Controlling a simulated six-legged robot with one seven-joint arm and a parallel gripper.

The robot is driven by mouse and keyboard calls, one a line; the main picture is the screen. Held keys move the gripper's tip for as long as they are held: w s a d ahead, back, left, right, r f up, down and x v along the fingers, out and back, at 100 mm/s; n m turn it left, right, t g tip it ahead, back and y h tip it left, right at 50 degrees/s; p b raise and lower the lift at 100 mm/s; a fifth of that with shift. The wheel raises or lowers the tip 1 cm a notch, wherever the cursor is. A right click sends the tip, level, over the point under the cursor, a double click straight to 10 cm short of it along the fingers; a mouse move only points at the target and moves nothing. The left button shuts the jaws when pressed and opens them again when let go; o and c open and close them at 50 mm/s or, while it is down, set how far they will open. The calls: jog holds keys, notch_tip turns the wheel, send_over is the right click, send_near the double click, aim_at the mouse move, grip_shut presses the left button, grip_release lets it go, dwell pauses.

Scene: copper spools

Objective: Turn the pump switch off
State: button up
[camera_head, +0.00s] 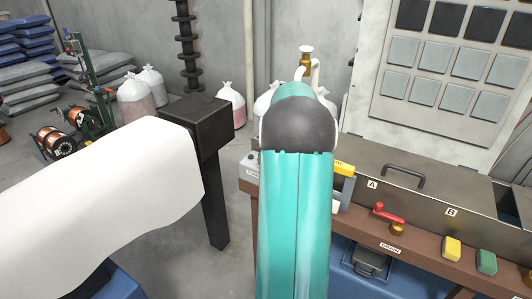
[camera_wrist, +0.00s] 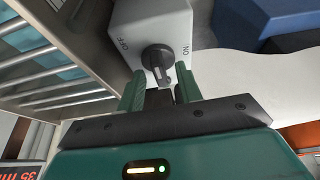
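The pump switch (camera_wrist: 157,58) is a dark rotary knob on a light grey box (camera_wrist: 140,20), seen close up in the wrist view. The box reads OFF on the knob's left and ON on its right, both turned sideways. The knob's handle points down and slightly right in the picture. My gripper (camera_wrist: 161,74) is open, with one green finger on each side of the handle's lower end. I cannot tell whether either finger touches the knob. In the head view my arm hides the gripper and the knob; a corner of a grey box (camera_head: 249,166) shows left of the arm.
A brown bench (camera_head: 350,222) runs right, with a red-handled valve (camera_head: 388,213), a yellow block (camera_head: 452,248) and a green block (camera_head: 487,261). Metal tanks marked A and B stand behind. Open floor (camera_head: 165,250) lies to the left.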

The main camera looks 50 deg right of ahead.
jog(key=shift+r, duration=0.1)
jog(key=v, duration=1.3)
jog(key=shift+s+r, duration=0.15)
jog(key=shift+r, duration=0.2)
jog(key=w+a+r, duration=0.2)
jog(key=a, duration=1.1)
jog(key=w+a+r, duration=0.2)
jog(key=a, duration=1.2)
jog(key=s+a+f, duration=0.2)
jog(key=s+a, duration=0.2)
jog(key=a, duration=0.3)
jog(key=s+a+f, duration=0.2)
jog(key=s+a, duration=0.2)
jog(key=a, duration=0.4)
jog(key=s+a+f+m+t, duration=0.1)
jog(key=s+a+f, duration=0.1)
jog(key=s+a, duration=0.2)
jog(key=a, duration=0.3)
jog(key=shift+a, duration=0.25)
